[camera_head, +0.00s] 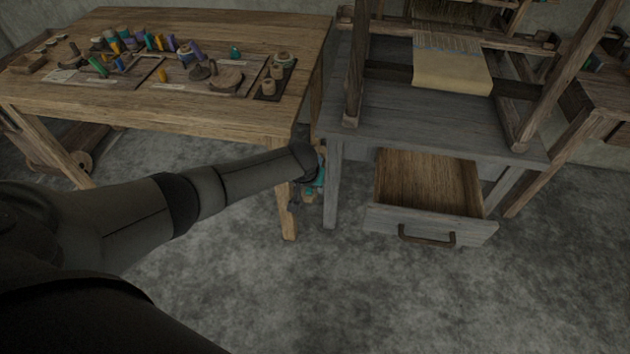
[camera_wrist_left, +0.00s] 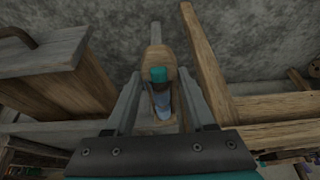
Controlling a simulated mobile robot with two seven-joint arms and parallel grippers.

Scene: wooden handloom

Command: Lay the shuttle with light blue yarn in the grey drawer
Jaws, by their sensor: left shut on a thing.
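The wooden shuttle (camera_wrist_left: 156,57) is between the fingers of my left gripper (camera_wrist_left: 158,88) in the left wrist view, with teal and light blue yarn (camera_wrist_left: 162,104) on it. The gripper is shut on it. In the head view my left gripper (camera_head: 306,188) is low beside the left front leg of the grey loom table, mostly hidden behind my wrist; the shuttle is hard to make out there. The grey drawer (camera_head: 385,221) is pulled open and looks empty, to the right of the gripper. Its side also shows in the left wrist view (camera_wrist_left: 60,90). My right gripper is out of view.
A wooden worktable (camera_head: 210,115) with spools and tools stands at the left. The loom (camera_head: 357,70) stands on the grey table (camera_head: 440,125) above the drawer. The grey table's leg (camera_head: 332,190) is between my gripper and the drawer. The floor in front is clear.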

